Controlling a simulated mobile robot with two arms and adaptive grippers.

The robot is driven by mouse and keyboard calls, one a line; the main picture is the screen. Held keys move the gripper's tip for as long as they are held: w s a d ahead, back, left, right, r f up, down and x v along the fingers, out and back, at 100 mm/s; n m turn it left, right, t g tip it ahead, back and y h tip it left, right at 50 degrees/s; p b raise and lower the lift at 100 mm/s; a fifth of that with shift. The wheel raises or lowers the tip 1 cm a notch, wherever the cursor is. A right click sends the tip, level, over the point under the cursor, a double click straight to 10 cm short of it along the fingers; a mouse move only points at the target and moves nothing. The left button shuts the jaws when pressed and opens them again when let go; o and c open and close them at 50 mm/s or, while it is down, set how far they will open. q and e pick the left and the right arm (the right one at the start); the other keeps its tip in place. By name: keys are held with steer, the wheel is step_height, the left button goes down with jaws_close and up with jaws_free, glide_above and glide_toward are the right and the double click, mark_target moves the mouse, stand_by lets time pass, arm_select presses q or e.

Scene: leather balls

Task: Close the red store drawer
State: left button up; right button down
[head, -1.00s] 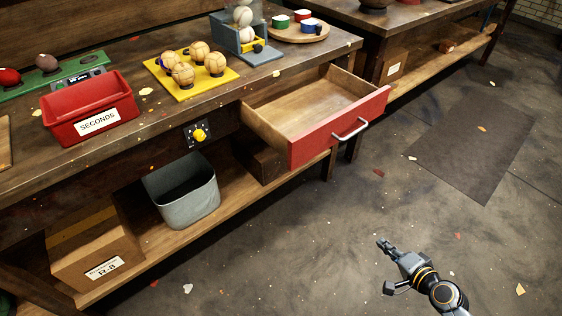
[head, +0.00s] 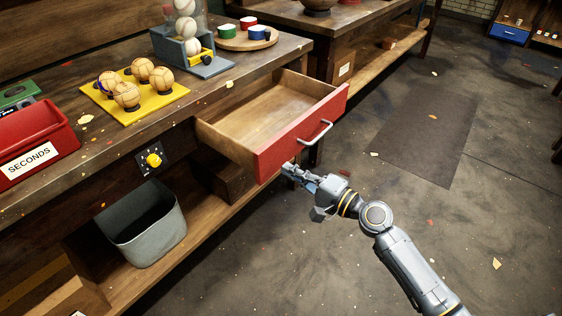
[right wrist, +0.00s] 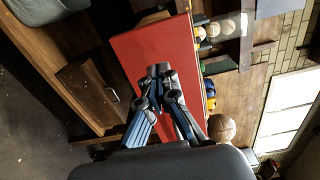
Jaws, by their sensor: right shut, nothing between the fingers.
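The red store drawer (head: 283,150) stands pulled out from under the bench, its wooden inside empty in the head view. Its red front carries a silver bar handle (head: 315,133). My right gripper (head: 288,170) is shut and empty, just below the lower part of the red front and left of the handle. In the right wrist view, the fingertips (right wrist: 160,72) overlap the red front (right wrist: 148,42); I cannot tell whether they touch it. The handle is not clearly seen there. My left gripper is not in view.
On the bench (head: 235,98) stand a yellow tray (head: 150,108) with several balls, a red SECONDS bin (head: 55,130) and a ball dispenser (head: 205,68). A grey bin (head: 150,245) stands on the lower shelf. The floor (head: 300,270) before the drawer is clear.

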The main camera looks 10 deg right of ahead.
mark_target(272, 160)
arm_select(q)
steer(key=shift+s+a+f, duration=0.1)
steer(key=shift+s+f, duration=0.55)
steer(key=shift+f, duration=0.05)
arm_select(e)
steer(key=shift+x, duration=1.75)
steer(key=shift+w, duration=0.1)
